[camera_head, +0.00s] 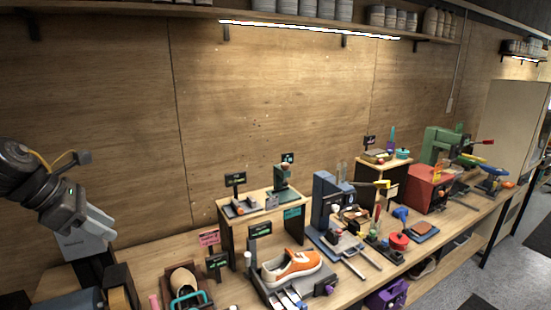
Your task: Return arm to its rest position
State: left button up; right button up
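My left arm comes in from the left edge, with a grey wrist link pointing down. My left gripper (108,292) is at the bottom left, partly cut off by the lower edge of the picture. Its fingertips do not show clearly, so I cannot tell whether it is open or shut. My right gripper is not in view. An orange and white sneaker (292,267) rests on a dark stand at the bottom centre, well to the right of the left gripper. A brown shoe (183,280) lies nearer to the gripper, beside a teal handle.
A long wooden workbench (148,258) runs along a wooden wall, crowded with small machines, signs and tools. A blue press (329,200) and a red box (430,188) stand farther right. A shelf (200,8) with cans hangs above. The air before the wall is free.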

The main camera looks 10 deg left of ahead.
pick_arm(q)
jog(key=w+d+f+n+t, duration=0.25)
jog(key=d+f+n, duration=0.25)
jog(key=f+n, duration=0.6)
jog(key=w+d+f+n+t, duration=0.1)
jog(key=d+f+n+t, duration=0.3)
jog(key=f+n, duration=0.75)
jog(key=s+d+f+n+g+y, duration=0.2)
jog(key=s+d+f+n+g, duration=0.25)
jog(key=s+f+n, duration=0.55)
jog(key=s+d+f+n+g+y, duration=0.1)
jog(key=s+d+f+n+g, duration=0.4)
jog(key=s+f+n, duration=0.55)
jog(key=s+d+f+m+b, duration=0.1)
jog(key=s+f+b, duration=0.2)
jog(key=f+b, duration=2.25)
jog(key=s+a+f, duration=0.1)
jog(key=s+f, duration=0.4)
jog(key=f, duration=0.8)
jog(key=s+a+f+g, duration=0.1)
jog(key=s+f, duration=0.5)
jog(key=f, duration=0.7)
jog(key=s+a+f, duration=0.1)
jog(key=s+f, duration=0.4)
jog(key=f, duration=0.8)
jog(key=shift+s+a+f+g+y, duration=0.2)
jog(key=shift+f+g+y, duration=0.1)
jog(key=shift+g+y, duration=0.1)
